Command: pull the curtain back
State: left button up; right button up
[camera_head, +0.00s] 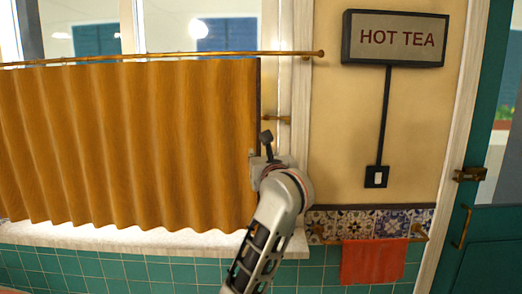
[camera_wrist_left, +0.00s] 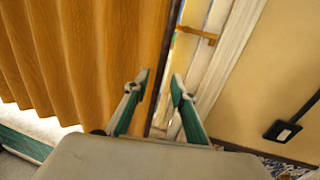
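The ochre curtain (camera_head: 130,140) hangs in folds from a brass rod (camera_head: 290,54) across the lower window in the head view. Its dark right edge ends beside the window frame. My left gripper (camera_head: 265,140) is at that edge, about halfway down. In the left wrist view, its two fingertips (camera_wrist_left: 159,78) are apart, with the curtain's edge (camera_wrist_left: 164,62) showing between them. The left finger is in front of the curtain (camera_wrist_left: 70,50), the right one in front of the frame. I cannot tell whether either touches the cloth. My right gripper is out of view.
A brass bracket (camera_head: 277,118) projects from the frame just right of the curtain. A HOT TEA sign (camera_head: 395,39) with a switch (camera_head: 376,177) is on the wall. An orange towel (camera_head: 372,262) hangs below, near a teal door (camera_head: 490,240). A white sill (camera_head: 130,238) runs underneath.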

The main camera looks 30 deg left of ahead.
aim_at(259, 151)
pick_arm(q)
jog(key=shift+x, duration=2.15)
grip_shut()
